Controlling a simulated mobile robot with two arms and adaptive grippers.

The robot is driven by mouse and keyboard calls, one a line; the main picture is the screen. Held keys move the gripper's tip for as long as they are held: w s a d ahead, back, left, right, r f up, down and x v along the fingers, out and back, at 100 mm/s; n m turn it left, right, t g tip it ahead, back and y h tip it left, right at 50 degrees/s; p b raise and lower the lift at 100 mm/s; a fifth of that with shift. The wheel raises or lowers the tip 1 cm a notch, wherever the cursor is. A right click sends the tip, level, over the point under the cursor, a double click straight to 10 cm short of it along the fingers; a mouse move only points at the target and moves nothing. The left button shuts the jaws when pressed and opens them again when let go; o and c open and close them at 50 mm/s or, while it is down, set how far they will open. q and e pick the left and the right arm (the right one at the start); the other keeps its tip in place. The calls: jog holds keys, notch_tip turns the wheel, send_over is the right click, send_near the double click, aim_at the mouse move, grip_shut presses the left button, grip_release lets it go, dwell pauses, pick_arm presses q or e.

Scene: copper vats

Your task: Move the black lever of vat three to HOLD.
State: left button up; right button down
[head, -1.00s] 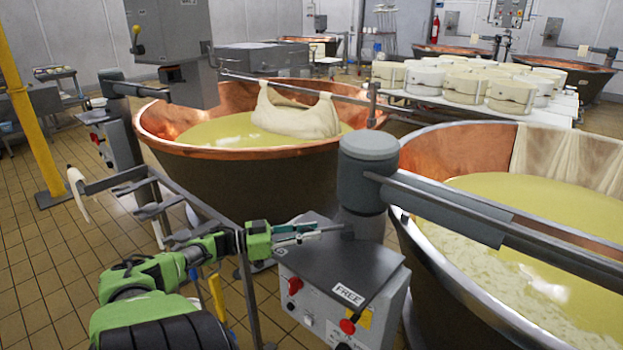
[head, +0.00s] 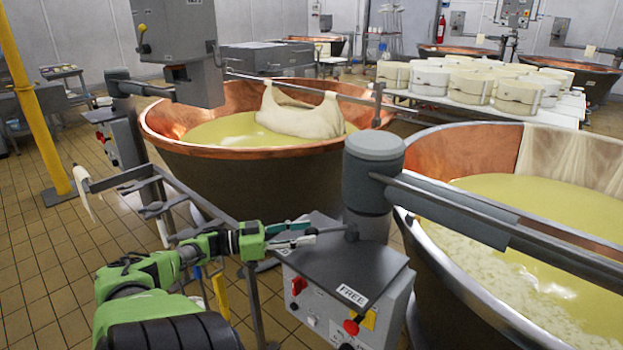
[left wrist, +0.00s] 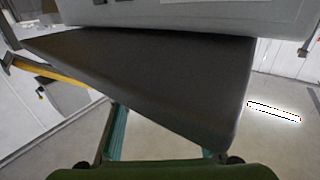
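The black lever (head: 336,230) is a short thin rod at the top of the grey control box (head: 340,257), beside the grey post. It points left toward my left gripper (head: 314,231). That green gripper is open above the left part of the box top, its fingertips close to the lever's end. I cannot tell whether they touch it. A FREE label (head: 351,294) is on the box's near edge; no HOLD label is readable. In the left wrist view the two teal fingers (left wrist: 165,145) stand apart, with the dark box top (left wrist: 150,70) beyond them. My right gripper is not in view.
A copper vat (head: 480,290) of yellow liquid stands right of the box, under a grey beam (head: 450,212). Another vat (head: 260,170) with a hanging cloth stands behind. A metal rail frame (head: 165,205) stands left of the box. Red knobs (head: 351,327) are on the box front.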

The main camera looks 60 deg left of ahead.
pick_arm(q)
jog(key=v, duration=0.9)
jog(key=shift+s+a, duration=0.1)
